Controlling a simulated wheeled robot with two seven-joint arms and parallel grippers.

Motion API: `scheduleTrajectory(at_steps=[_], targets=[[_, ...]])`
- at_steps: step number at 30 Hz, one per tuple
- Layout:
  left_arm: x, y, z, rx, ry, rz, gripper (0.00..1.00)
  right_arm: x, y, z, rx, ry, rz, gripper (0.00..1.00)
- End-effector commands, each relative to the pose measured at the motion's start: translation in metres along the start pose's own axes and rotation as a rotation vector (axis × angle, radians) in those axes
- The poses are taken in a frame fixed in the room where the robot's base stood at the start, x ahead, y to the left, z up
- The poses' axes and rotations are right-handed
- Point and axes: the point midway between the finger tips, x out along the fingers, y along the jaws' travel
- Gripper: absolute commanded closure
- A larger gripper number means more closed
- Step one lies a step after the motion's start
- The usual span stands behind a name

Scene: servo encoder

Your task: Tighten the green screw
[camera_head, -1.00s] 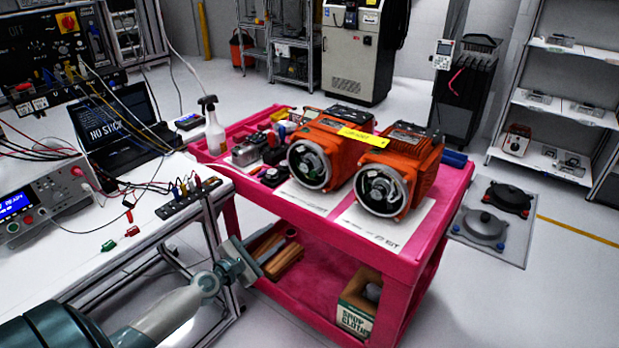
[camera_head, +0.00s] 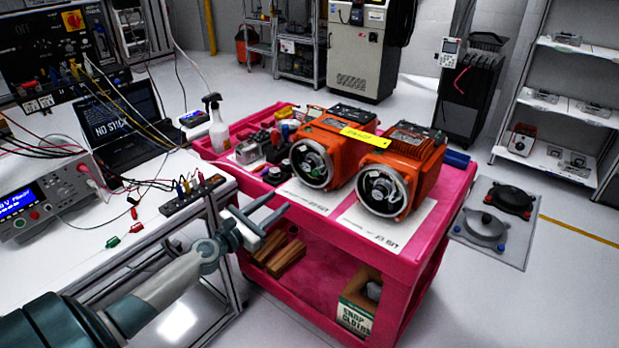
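Two orange servo motors stand side by side on the pink cart, a left motor (camera_head: 322,150) and a right motor (camera_head: 398,178), with round open metal ends facing me. No green screw can be made out on either motor at this size. A small green piece (camera_head: 112,242) lies on the white bench beside a red one; I cannot tell whether it is a screw. My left gripper (camera_head: 264,219) is in front of the cart's near left edge, below the left motor, apart from both motors. Its two fingers are spread with nothing between them. My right gripper is out of view.
The pink cart (camera_head: 432,236) holds a spray bottle (camera_head: 217,124), small parts and a yellow label on the motors. Its lower shelf has wooden blocks and a cloth box (camera_head: 358,300). The white bench (camera_head: 60,270) at left carries instruments, a laptop and wires.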

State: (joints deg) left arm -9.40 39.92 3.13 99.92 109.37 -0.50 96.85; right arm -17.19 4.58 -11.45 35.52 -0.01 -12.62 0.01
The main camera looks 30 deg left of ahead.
Motion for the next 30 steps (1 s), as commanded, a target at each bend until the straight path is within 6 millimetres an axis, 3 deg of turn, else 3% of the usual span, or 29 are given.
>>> scheduleTrajectory(at_steps=[30], targets=[[0.141, -0.001, 0.0, -0.002, -0.001, 0.001, 0.64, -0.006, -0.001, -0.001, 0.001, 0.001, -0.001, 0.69]])
